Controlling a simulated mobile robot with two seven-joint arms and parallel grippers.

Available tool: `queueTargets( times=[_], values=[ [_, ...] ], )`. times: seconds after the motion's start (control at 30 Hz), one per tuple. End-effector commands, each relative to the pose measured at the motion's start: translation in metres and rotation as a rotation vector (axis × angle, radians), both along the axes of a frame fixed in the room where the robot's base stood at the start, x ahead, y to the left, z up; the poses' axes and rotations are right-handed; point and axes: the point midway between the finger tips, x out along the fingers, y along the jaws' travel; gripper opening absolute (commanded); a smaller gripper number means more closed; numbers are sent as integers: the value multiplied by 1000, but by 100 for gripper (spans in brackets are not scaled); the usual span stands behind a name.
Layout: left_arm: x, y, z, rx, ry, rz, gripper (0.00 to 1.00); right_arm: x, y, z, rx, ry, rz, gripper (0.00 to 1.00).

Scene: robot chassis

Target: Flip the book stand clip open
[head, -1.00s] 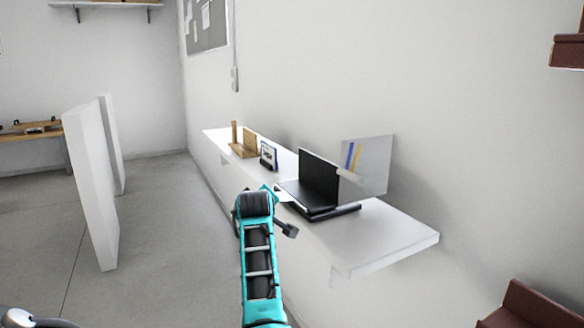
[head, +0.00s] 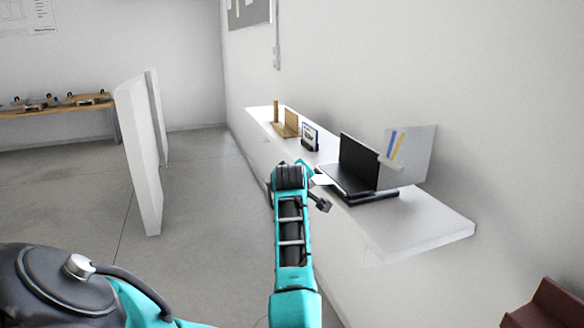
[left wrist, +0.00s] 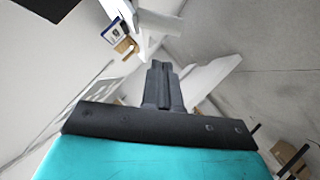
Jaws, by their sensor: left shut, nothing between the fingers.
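A black, laptop-shaped stand (head: 358,163) with an upright back panel and a flat base sits on the white wall shelf. A pale panel with blue and yellow stripes (head: 417,148) stands at its right. A small pale grey rounded piece (head: 391,163) sits at that panel's lower left edge; I cannot tell whether it is the clip. My left arm reaches up to the shelf's front edge, left of the stand, its fingers hidden in the head view. In the left wrist view my left gripper (left wrist: 161,66) is shut and empty. My right gripper is not in view.
The white shelf (head: 430,222) also holds a small blue-and-white framed card (head: 310,137) and a wooden stand (head: 288,125) farther back. White partitions (head: 140,160) stand at left. The floor between partitions and shelf is clear.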

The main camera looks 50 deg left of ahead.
Motion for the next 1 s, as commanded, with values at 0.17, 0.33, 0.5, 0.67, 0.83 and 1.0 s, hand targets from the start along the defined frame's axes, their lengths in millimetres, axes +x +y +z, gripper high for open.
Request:
queueTargets(
  times=[0.17, 0.33, 0.5, 0.67, 0.83, 1.0],
  values=[
    [-20, -23, 17, -1, -3, -2, 0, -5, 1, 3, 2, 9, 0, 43],
    [-40, -43, 31, -1, -3, 0, 0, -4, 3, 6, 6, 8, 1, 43],
    [-55, -57, 42, 0, 0, -1, 0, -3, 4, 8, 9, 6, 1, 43],
    [-61, -63, 46, -1, 0, -1, 0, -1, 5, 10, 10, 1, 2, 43],
    [-62, -64, 46, 0, 1, 1, 0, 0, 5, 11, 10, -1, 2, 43],
    [-62, -64, 46, -1, 1, 0, 0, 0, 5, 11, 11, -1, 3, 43]
  ],
)
